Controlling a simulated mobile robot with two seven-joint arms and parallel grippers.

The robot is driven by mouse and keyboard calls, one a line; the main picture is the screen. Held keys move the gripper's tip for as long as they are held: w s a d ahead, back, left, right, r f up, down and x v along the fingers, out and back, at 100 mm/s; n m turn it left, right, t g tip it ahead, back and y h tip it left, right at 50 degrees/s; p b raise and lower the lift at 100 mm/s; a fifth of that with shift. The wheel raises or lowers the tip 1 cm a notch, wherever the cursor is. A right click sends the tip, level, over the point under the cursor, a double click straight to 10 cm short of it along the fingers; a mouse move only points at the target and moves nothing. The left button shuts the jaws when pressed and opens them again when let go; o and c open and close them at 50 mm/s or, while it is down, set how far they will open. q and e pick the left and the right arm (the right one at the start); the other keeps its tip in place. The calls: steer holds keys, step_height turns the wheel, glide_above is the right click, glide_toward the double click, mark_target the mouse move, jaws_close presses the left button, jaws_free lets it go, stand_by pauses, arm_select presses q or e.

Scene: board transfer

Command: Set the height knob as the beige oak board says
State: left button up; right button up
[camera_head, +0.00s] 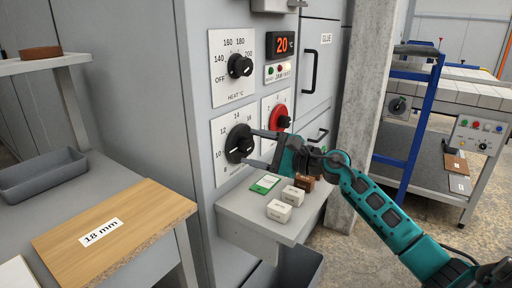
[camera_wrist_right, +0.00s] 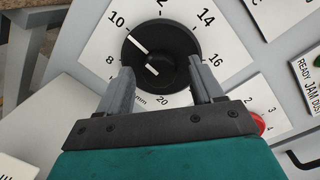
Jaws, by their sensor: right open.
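The beige oak board (camera_head: 150,210) lies flat on the grey table at the left, with a white label (camera_head: 101,232) reading "18 mm". The height knob (camera_head: 239,143) is the black dial on the lower left plate of the machine; it also shows in the wrist view (camera_wrist_right: 165,50). Its white pointer line is turned toward 10. My right gripper (camera_head: 261,149) is open in front of this knob; in the wrist view its fingers (camera_wrist_right: 162,78) are spread at either side of the knob's near part. I cannot tell whether they touch it. My left gripper is out of view.
The black heat knob (camera_head: 240,66) is above, and a red knob (camera_head: 278,116) is close to the right. A shelf (camera_head: 235,215) below carries white blocks (camera_head: 279,210), a brown block (camera_head: 304,182) and a green-and-white card (camera_head: 265,184).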

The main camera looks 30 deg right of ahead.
steer(key=shift+w, duration=0.1)
steer(key=shift+c, duration=0.2)
steer(key=c, duration=1)
